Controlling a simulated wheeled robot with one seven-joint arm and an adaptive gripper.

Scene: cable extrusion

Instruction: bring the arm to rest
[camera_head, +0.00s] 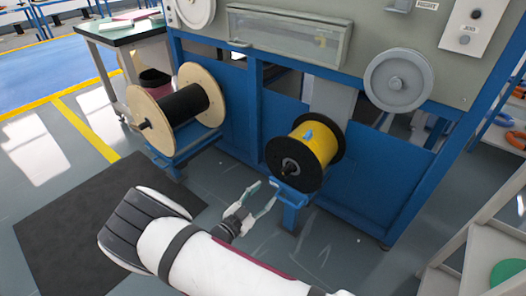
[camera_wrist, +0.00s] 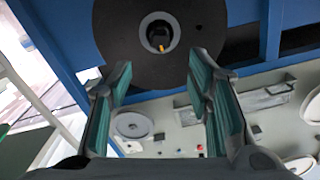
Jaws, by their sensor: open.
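My gripper (camera_head: 256,198) is open and empty, low in front of the blue machine stand, just left of and in front of the yellow cable spool (camera_head: 302,152). In the wrist view my gripper (camera_wrist: 160,85) shows its two green-padded fingers well apart with nothing between them. A spool's dark flange (camera_wrist: 112,28) with a central hub fills the top of the wrist view, beyond the fingertips. My white arm reaches in from the bottom of the head view.
A wooden-flanged spool (camera_head: 205,88) with black cable hangs at the left of the machine (camera_head: 222,130). A side table (camera_head: 125,38) stands at the back left. Shelves (camera_head: 490,235) stand at the right. A dark mat (camera_head: 70,240) lies on open floor at the left.

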